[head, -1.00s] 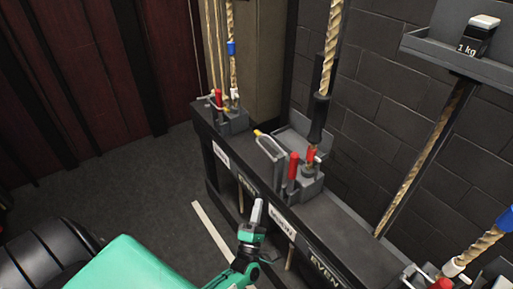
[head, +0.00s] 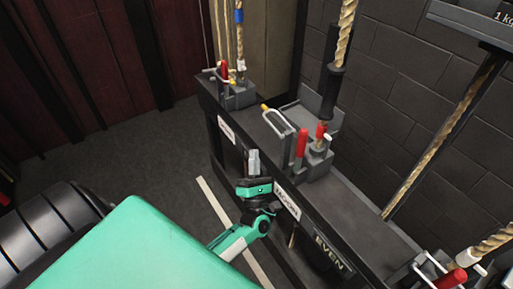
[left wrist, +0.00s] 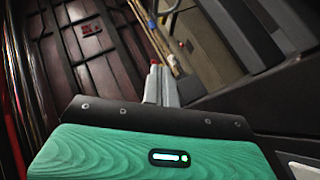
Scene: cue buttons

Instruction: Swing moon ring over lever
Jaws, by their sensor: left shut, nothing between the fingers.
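The moon lever, with a red handle (head: 302,142), stands upright in a grey block on the dark rail, above a white label (head: 287,199) that is hard to read. The moon ring, a pale metal loop (head: 277,121) with a yellow tip, tilts left, beside the lever and not around it. A second red grip (head: 320,130) stands just behind the lever. My left gripper (head: 254,160) is shut and empty in front of the rail, below and left of the ring and lever. Its fingers (left wrist: 161,85) also show in the left wrist view. My right gripper is out of view.
A neighbouring lever set with a red handle (head: 224,69) stands at the rail's far end, and another (head: 455,279) at bottom right. Thick ropes (head: 346,30) rise behind the rail. A grey weight shelf (head: 470,18) is at upper right.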

